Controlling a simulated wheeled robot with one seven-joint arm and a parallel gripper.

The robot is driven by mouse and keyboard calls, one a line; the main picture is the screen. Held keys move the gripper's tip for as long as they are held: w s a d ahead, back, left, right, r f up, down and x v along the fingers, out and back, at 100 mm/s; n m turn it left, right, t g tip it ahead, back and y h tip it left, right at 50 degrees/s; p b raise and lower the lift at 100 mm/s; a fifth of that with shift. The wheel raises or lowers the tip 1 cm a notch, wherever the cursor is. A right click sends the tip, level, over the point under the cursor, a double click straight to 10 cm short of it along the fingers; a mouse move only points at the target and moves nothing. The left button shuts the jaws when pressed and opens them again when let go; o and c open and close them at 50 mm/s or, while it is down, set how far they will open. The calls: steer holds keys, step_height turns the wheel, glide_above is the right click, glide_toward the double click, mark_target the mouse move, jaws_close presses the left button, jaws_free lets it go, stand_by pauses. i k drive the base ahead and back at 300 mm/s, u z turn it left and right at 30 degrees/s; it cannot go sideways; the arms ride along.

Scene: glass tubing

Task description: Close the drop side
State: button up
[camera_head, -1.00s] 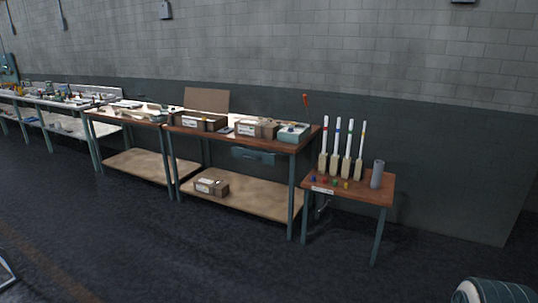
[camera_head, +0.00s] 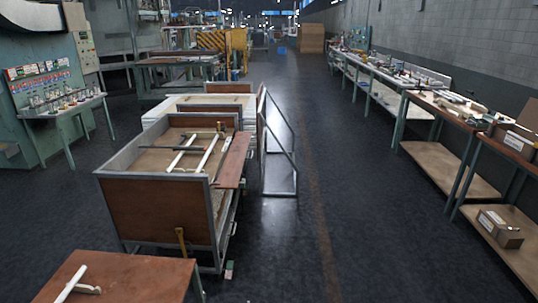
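A metal-framed cart (camera_head: 155,208) with brown board walls stands left of centre in the head view. White tubes (camera_head: 190,152) and a dark rod lie in its open top. A brown side panel (camera_head: 232,162) on the cart's right side leans outward, lying nearly flat beyond the cart's edge, apart from an upright position. A yellowish lever or handle (camera_head: 181,240) shows at the near end. The lower right side and any latch there are too small to make out. My gripper is not in view.
A grey metal frame (camera_head: 280,150) stands upright right of the cart. Workbenches (camera_head: 440,112) line the right wall. The dark floor aisle (camera_head: 330,200) between is clear.

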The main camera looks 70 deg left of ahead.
mark_target(230, 177)
steer(key=u, duration=2)
steer(key=i, duration=1.1)
steer(key=u, duration=0.75)
steer(key=i, duration=2.05)
steer(key=z, duration=0.3)
